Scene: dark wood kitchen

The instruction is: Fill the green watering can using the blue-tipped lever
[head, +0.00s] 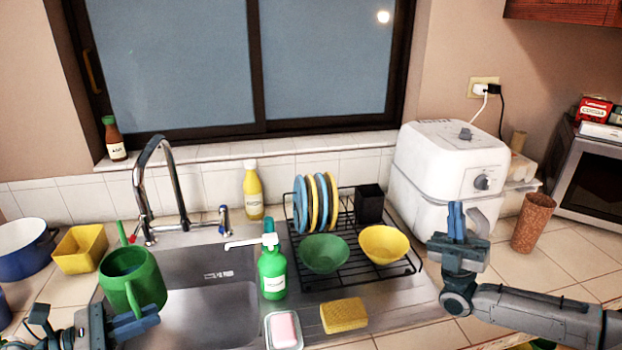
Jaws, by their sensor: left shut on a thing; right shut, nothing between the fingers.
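The green watering can (148,284) is at the left edge of the sink, with its dark opening facing up. My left gripper (136,321) is shut on the can at its near side; the exact grip on the handle is partly hidden. The blue-tipped lever (224,216) stands right of the faucet. A red-tipped lever (122,233) is at the left, partly behind the can. My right gripper (456,222) is shut and empty, in front of the air fryer.
A green soap bottle (272,272) stands at the sink's right edge, near the blue-tipped lever. A dish rack (374,272) with bowls and plates, a yellow sponge (344,315) and a soap dish (298,341) lie right of the sink (216,266). A yellow bottle (252,190) stands behind.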

